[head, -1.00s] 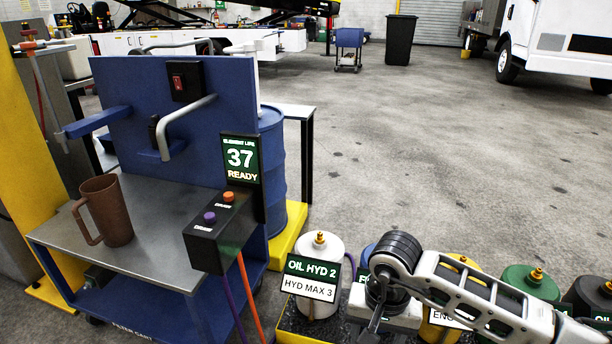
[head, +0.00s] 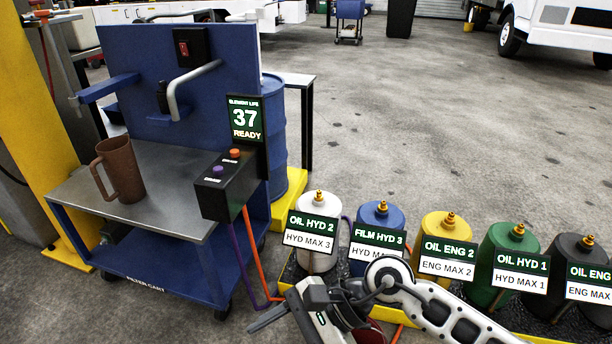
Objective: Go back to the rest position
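My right arm comes in from the lower right of the head view, in front of the row of labelled containers. My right gripper (head: 268,318) is low in the picture, right of the filter cart and in front of the white OIL HYD 2 container (head: 318,258). A dark finger points left; I cannot tell whether the gripper is open or shut. Nothing is clearly seen in it. My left gripper is out of view.
The blue filter cart (head: 190,262) stands at left with a brown mug (head: 121,168) on its top and a switch box (head: 226,186) at its corner. Purple and orange hoses run down near my gripper. Blue (head: 381,216), yellow (head: 447,227), green (head: 512,240) and dark (head: 572,252) containers stand at right.

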